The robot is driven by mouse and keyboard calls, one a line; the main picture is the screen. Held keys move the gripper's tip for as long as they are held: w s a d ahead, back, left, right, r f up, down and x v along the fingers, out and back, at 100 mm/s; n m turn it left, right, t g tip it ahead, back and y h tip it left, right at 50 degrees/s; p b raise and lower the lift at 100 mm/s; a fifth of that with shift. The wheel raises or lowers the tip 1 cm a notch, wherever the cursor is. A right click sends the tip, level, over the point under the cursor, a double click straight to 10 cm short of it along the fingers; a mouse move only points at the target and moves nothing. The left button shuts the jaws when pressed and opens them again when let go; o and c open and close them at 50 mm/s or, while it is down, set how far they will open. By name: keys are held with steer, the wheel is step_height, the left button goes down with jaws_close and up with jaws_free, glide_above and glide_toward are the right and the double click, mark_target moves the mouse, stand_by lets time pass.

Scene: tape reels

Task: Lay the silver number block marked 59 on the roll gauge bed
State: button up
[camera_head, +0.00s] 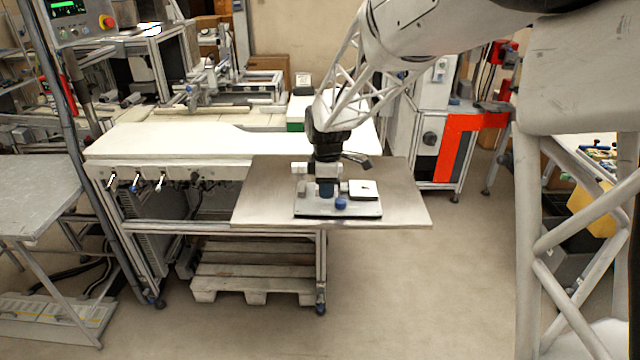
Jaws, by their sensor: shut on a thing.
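The roll gauge bed (360,212) is a flat plate with dark edges, lying on the table board. A white square dial-like piece (363,190) with a dark mark sits at its right, and a blue knob (341,203) at its front. My gripper (326,188) points down over the bed, left of the dial piece. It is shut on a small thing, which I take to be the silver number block. The block is mostly hidden among the fingers and fixtures, and no 59 can be read. I cannot tell whether it touches the bed.
The brown board (260,205) under the bed has bare room at left and right. A long white worktop (165,142) lies behind it to the left. A white and green box (297,112) stands behind my gripper. A dark handle-like piece (357,160) sticks out right of my gripper.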

steer(key=shift+w+a+f, duration=0.1)
steer(key=shift+w+a, duration=0.2)
steer(key=shift+w, duration=0.9)
steer(key=shift+w+a+f, duration=0.1)
steer(key=shift+w+a, duration=0.2)
steer(key=shift+w, duration=0.95)
steer(key=shift+w+a+f, duration=0.1)
steer(key=shift+w+a, duration=0.2)
steer(key=shift+w, duration=0.9)
steer(key=shift+f, duration=1.8)
steer(key=shift+f, duration=0.1)
steer(key=o, duration=1)
steer(key=shift+c, duration=0.2)
step_height(320, 180, up, 12)
